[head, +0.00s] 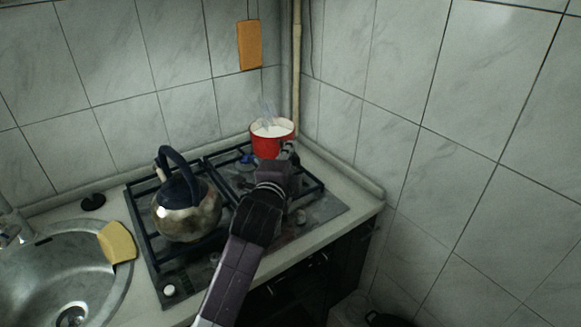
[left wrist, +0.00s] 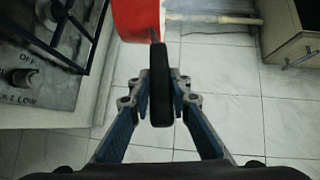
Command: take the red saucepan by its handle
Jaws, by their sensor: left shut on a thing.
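The red saucepan (head: 266,145) has a white inside and shows at the back right of the stove. Steam or a pale wisp rises from it. In the left wrist view, the red side of the pan (left wrist: 135,18) is at the top, and its black handle (left wrist: 160,65) runs down between my fingers. My left gripper (head: 288,151) is shut on this handle; its fingers (left wrist: 159,92) are on both sides of it. My arm hides the handle in the head view. I cannot tell whether the pan touches the grate. My right gripper is not in view.
A kettle (head: 186,212) stands on the left of the stove (head: 165,270). A sink (head: 50,265) with a yellow sponge (head: 117,242) on its edge is at the left. Tiled walls close the back and right. An orange board (head: 250,45) hangs on the back wall.

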